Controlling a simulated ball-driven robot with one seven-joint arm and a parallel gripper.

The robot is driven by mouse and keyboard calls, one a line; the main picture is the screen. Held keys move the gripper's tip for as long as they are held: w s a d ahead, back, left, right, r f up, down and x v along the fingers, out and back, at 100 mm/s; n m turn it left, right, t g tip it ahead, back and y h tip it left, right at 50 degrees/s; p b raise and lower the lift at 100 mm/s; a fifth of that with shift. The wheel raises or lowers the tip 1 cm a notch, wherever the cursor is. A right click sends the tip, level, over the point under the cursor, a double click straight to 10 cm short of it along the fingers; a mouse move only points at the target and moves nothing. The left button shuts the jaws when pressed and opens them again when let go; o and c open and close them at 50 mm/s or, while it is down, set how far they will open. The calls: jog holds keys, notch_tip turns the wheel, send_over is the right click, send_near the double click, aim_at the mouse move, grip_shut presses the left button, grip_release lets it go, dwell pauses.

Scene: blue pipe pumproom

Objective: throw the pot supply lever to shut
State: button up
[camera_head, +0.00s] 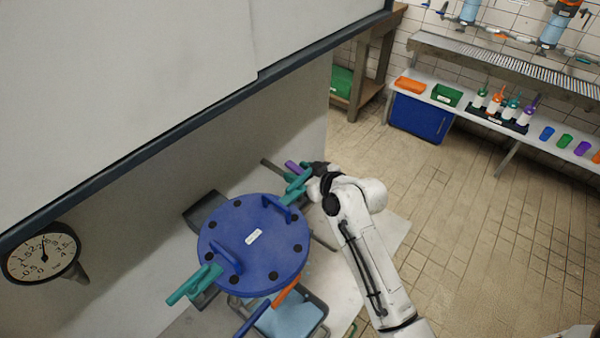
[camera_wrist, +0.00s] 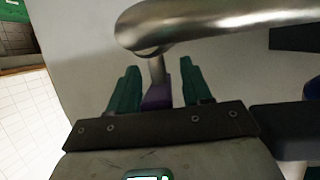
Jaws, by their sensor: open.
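My gripper (camera_head: 299,180) has teal fingers and is open beside the far right side of the pot with the round blue lid (camera_head: 250,262). A purple lever (camera_head: 292,167) shows just past the fingers. In the wrist view, the purple lever (camera_wrist: 158,95) stands between the two spread fingers of my gripper (camera_wrist: 157,92), with gaps on both sides. An orange lever (camera_head: 286,291), a blue lever (camera_head: 250,320) and a teal lever (camera_head: 192,286) are around the pot. No label tells me which is the supply lever.
A large pale housing (camera_head: 150,80) with a dark edge overhangs the pot. A pressure gauge (camera_head: 42,250) is at the left. A bench (camera_head: 480,123) with bottles, trays and a blue cabinet (camera_head: 420,117) is at the right. The tiled floor between is clear.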

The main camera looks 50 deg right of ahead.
jog(key=shift+s, duration=0.1)
jog(key=b+v, duration=0.1)
jog(key=v, duration=0.9)
jog(key=shift+s+b, duration=0.3)
jog(key=shift+b, duration=0.1)
jog(key=shift+r, duration=0.15)
jog(key=shift+c, duration=0.3)
